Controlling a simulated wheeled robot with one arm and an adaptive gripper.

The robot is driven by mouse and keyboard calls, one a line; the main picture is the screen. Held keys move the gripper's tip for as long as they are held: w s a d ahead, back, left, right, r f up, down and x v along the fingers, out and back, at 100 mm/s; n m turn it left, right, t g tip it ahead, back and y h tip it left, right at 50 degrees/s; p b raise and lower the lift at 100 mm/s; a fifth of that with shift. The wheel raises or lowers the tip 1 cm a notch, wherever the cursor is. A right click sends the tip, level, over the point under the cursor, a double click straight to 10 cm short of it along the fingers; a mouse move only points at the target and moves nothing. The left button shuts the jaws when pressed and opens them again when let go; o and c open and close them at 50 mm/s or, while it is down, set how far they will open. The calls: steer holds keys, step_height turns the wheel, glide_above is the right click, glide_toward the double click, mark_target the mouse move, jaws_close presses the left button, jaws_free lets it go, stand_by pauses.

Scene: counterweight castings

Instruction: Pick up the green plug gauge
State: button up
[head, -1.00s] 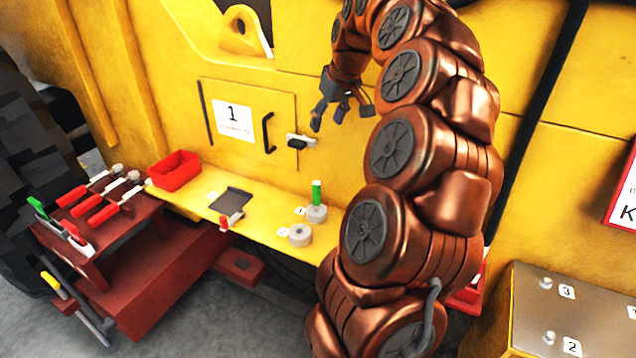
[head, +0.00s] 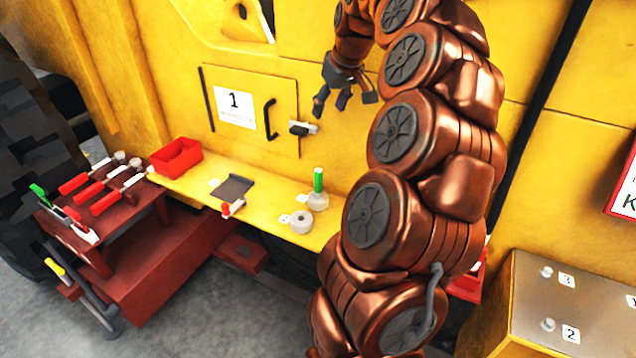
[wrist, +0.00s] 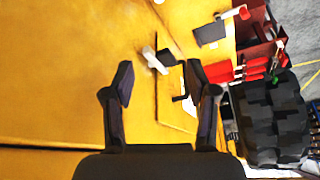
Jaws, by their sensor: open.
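The green plug gauge (head: 318,180) stands upright on the yellow ledge, its lower end at a grey round metal piece (head: 318,201). I cannot tell whether it sits in that piece or is part of it. My gripper (head: 345,100) is open and empty, well above the gauge and slightly to its right, in front of the yellow panel. In the wrist view my gripper (wrist: 160,78) shows its two dark fingers spread apart with nothing between them. I cannot make out the plug gauge in the wrist view.
A grey ring (head: 300,222) lies beside the gauge. A dark pad (head: 235,187), a red-topped tool (head: 230,207) and a red bin (head: 176,157) are further left on the ledge. A latch handle (head: 303,128) sticks out from the door near my gripper. Red-handled tools (head: 90,193) fill a rack.

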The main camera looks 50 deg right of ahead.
steer(key=b, duration=0.6)
glide_above(316, 181)
steer(key=s+d, duration=0.1)
steer(key=d, duration=0.1)
steer(key=f, duration=1.8)
steer(key=shift+s+a+f, duration=0.1)
steer(key=shift+a+f, duration=0.15)
steer(key=shift+f, duration=0.05)
steer(key=shift+p+x, duration=0.45)
steer(key=shift+x, duration=0.55)
steer(key=shift+s+a+p+x, duration=0.15)
steer(key=shift+p+x, duration=0.4)
steer(key=shift+x, duration=0.9)
steer(key=shift+s+a+p+x, duration=0.15)
steer(key=shift+p+x, duration=0.35)
steer(key=shift+x, duration=0.95)
steer(key=shift+f, duration=0.1)
jaws_close()
